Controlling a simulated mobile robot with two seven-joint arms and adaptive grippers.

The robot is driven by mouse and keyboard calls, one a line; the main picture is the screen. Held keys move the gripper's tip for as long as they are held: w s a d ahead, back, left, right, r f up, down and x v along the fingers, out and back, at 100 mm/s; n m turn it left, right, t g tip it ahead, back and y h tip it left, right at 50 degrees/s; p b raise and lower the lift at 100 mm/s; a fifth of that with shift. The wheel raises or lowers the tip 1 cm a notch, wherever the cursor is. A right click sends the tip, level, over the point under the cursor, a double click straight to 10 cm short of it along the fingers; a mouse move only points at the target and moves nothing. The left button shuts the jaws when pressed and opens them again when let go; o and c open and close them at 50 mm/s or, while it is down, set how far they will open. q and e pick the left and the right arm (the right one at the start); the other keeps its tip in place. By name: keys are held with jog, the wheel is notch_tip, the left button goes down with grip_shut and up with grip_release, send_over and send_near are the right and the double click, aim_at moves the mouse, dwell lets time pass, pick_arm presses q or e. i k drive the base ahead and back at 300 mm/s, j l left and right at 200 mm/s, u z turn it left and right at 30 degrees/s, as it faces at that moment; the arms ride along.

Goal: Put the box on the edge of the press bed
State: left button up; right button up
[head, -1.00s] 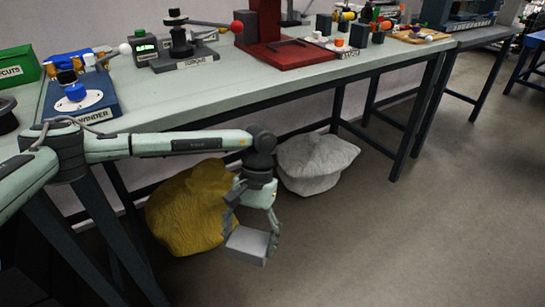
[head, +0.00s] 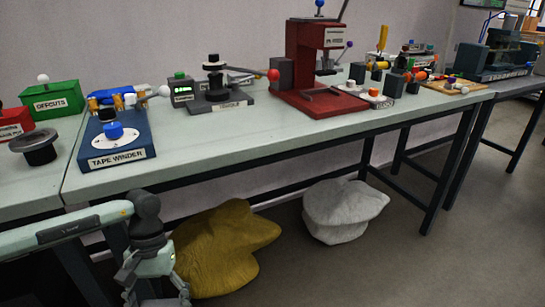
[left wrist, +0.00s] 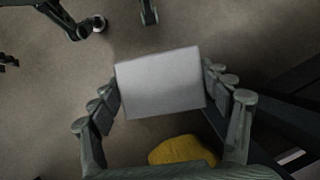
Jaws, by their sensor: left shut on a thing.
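A plain pale grey box (left wrist: 160,82) is held between the fingers of my left gripper (left wrist: 161,90) in the left wrist view, one finger pressing each side. In the head view my left gripper (head: 155,283) is at the bottom left, below table height and in front of the bench; the box there is cut off by the frame edge. The red press (head: 325,45) stands at the back of the bench, and its flat red bed (head: 322,103) reaches forward towards the bench front.
Yellow (head: 225,250) and white (head: 345,210) sacks lie underneath.

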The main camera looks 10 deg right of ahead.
aim_at(337, 104)
jog(key=l+u, duration=0.35)
jog(key=i+l+u, duration=0.1)
jog(key=l+u, duration=0.5)
jog(key=l, duration=0.3)
jog(key=k+l+u, duration=0.15)
jog(key=l, duration=0.8)
jog(key=k+l+u, duration=0.1)
jog(key=l, duration=0.4)
jog(key=k+l, duration=0.1)
jog(key=l, duration=0.35)
jog(key=k+l, duration=0.1)
jog(key=l, duration=0.4)
jog(key=u, duration=0.05)
